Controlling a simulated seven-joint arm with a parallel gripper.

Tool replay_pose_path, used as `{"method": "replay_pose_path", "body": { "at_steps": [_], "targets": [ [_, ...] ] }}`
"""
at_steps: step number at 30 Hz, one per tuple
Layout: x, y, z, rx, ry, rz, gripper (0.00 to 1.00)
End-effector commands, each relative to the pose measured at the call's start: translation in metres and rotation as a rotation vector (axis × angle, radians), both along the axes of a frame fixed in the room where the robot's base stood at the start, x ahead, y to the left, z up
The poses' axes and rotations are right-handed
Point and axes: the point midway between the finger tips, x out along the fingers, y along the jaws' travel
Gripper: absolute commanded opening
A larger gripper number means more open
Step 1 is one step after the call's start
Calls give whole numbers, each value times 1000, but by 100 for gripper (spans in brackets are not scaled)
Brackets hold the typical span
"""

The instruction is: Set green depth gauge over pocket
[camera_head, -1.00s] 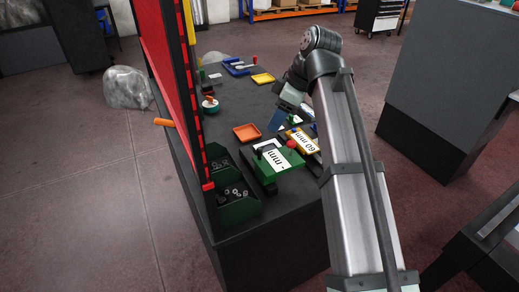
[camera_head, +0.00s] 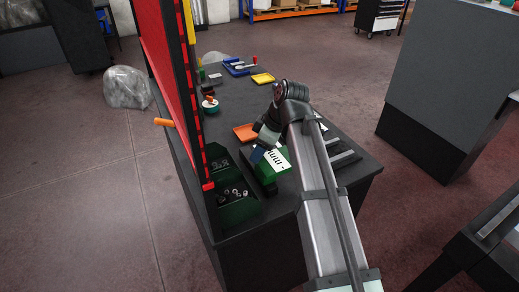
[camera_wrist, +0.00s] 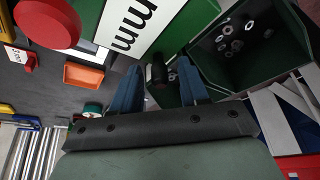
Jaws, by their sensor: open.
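The green block with a white "mm" label, which I take for the green depth gauge (camera_head: 272,172), is on the near part of the dark table. In the wrist view its label (camera_wrist: 138,25) fills the upper left, beside a large red knob (camera_wrist: 50,22). My gripper (camera_wrist: 158,75) is open, its two blue fingers pointing toward the green block. A short black cylinder (camera_wrist: 157,73) shows between the fingertips; I cannot tell whether they touch it. I cannot make out the pocket.
Green bins with metal nuts (camera_head: 238,205) stand at the near left, beside the red panel (camera_head: 170,70).

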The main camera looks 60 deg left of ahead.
Motion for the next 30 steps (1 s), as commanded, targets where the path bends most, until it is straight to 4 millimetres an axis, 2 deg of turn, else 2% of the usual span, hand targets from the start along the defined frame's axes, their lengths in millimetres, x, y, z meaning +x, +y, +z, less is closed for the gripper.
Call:
{"method": "replay_pose_path", "body": {
  "at_steps": [10, 23, 30],
  "targets": [
    [-1, 1, -2, 0, 0, 0, 43],
    [-1, 1, -2, 0, 0, 0, 2],
    [-1, 1, -2, 0, 0, 0, 0]
  ]
}}
